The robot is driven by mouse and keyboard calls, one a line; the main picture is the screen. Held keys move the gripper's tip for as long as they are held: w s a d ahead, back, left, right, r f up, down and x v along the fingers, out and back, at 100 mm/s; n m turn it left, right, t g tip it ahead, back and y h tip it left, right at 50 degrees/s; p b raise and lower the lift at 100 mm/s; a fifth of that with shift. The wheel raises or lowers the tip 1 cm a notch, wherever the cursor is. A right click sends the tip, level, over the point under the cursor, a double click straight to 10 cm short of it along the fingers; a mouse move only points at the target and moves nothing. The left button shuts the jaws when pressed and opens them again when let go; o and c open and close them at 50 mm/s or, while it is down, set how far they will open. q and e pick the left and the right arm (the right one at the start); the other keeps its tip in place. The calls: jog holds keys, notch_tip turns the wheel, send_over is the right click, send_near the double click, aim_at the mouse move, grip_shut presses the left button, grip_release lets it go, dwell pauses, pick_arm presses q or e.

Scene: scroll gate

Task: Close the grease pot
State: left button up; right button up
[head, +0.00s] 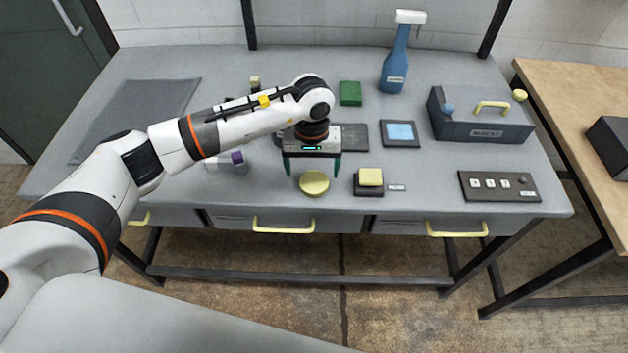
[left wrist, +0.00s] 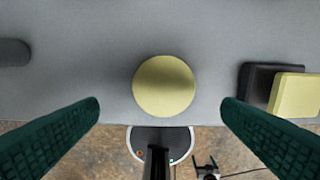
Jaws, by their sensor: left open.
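A round, flat-topped yellow piece (head: 314,183), which looks like the grease pot or its lid, lies near the table's front edge. In the left wrist view the yellow disc (left wrist: 164,86) sits centred between the fingers, with a gap on each side. I cannot tell whether it is a lid alone or a lid on a pot. My left gripper (head: 312,168) is open and empty, pointing down just above and behind the disc. Its green fingers stand apart and do not touch it. My right gripper is not in view.
A black block with a yellow top (head: 370,178) stands close on the right. A purple-topped item (head: 237,157) is to the left, partly behind my arm.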

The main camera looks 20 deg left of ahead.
aim_at(314, 181)
pick_arm(q)
jog(key=shift+f, duration=0.15)
jog(key=f, duration=0.1)
jog(key=f+p, duration=0.1)
jog(key=f, duration=0.1)
jog(key=f+p, duration=0.1)
jog(key=shift+w+d+f, duration=0.15)
jog(key=shift+w, duration=0.2)
jog(key=shift+f, duration=0.3)
jog(key=c, duration=1.1)
